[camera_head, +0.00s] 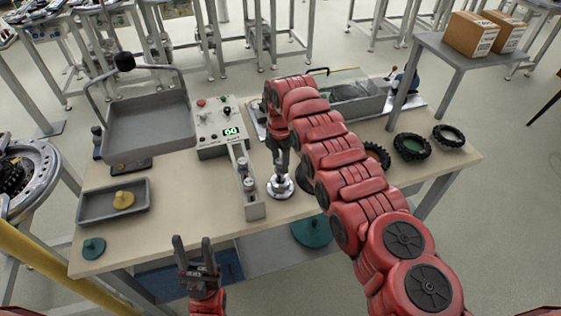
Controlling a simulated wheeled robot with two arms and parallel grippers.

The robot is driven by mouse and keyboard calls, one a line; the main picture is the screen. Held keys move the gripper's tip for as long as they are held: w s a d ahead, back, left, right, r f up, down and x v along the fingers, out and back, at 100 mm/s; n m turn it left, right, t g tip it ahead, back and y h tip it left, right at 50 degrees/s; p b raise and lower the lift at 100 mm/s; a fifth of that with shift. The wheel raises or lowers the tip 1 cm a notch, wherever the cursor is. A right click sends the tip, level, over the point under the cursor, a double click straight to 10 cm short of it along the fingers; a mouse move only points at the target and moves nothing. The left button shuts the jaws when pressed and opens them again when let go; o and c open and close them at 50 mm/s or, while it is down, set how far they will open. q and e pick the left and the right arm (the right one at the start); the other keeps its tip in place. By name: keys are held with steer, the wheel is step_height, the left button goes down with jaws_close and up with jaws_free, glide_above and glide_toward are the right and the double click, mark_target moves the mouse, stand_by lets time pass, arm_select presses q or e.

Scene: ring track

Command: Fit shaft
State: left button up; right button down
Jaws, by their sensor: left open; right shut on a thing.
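My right gripper (281,158) points down over the table and is shut on a metal shaft (282,171). The shaft is upright at a round silver flanged piece (273,190) on the table. Whether it is seated in that piece or just above it, I cannot tell. My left gripper (193,252) is open and empty, its fingers pointing up, in front of the table's near edge. A narrow grey rack (255,211) left of the silver piece holds small metal parts (249,184).
Bare tabletop lies at front left.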

steer(key=shift+f+b, duration=0.45)
steer(key=shift+f, duration=0.1)
steer(key=shift+c, duration=2.1)
jaws_free()
step_height(320, 180, up, 8)
steer(key=shift+a+r+b, duration=0.1)
steer(key=shift+r+b, duration=0.05)
steer(key=shift+b, duration=0.75)
step_height(320, 180, up, 9)
steer(key=p, duration=0.7)
